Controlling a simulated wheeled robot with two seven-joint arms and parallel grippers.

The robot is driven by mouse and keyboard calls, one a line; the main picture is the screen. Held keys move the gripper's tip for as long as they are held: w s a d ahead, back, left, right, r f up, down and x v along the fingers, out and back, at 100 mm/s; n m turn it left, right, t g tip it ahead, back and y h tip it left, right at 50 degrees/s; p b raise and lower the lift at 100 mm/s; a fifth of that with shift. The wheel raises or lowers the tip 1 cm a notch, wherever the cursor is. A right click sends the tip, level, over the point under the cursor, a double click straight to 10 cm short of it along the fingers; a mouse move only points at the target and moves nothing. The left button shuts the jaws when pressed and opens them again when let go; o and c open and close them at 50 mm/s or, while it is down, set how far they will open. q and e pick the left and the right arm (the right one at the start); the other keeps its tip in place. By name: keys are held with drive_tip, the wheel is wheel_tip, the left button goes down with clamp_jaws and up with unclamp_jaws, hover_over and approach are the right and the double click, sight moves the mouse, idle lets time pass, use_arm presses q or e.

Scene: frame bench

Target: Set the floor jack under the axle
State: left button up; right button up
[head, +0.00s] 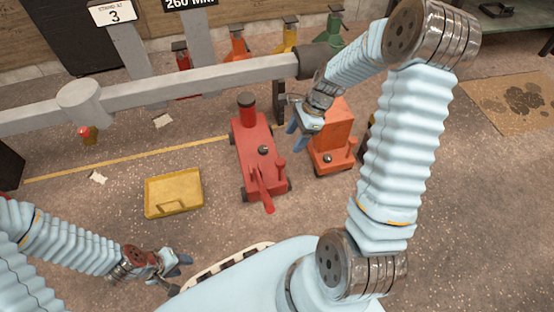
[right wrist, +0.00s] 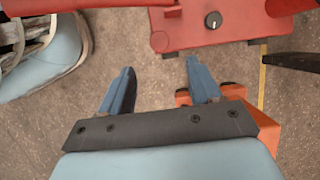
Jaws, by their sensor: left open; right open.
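The red floor jack (head: 255,150) stands on the floor in the middle of the head view, its round saddle at the far end and its handle socket at the near end. It also shows in the right wrist view (right wrist: 205,30). The grey axle (head: 205,77) runs across beyond it, with a dark end cap. The jack's saddle lies just on the near side of the axle in the picture. My right gripper (head: 295,138) is open and empty, right of the jack and above an orange jack. My left gripper (head: 182,265) is open and empty, low at the left.
The orange jack (head: 333,140) stands close right of the red one. A yellow tray (head: 173,194) lies to the left. Several coloured jack stands (head: 237,44) line the back. A stained cardboard sheet (head: 513,98) lies at the right. Floor between tray and red jack is clear.

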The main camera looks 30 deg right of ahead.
sight(280, 160)
drive_tip(key=b+x, duration=0.2)
drive_tip(key=x, duration=0.8)
drive_tip(key=shift+a+f, duration=0.15)
drive_tip(key=shift+f, duration=0.15)
drive_tip(key=shift+c, duration=0.4)
clamp_jaws()
drive_tip(key=shift+w, duration=0.1)
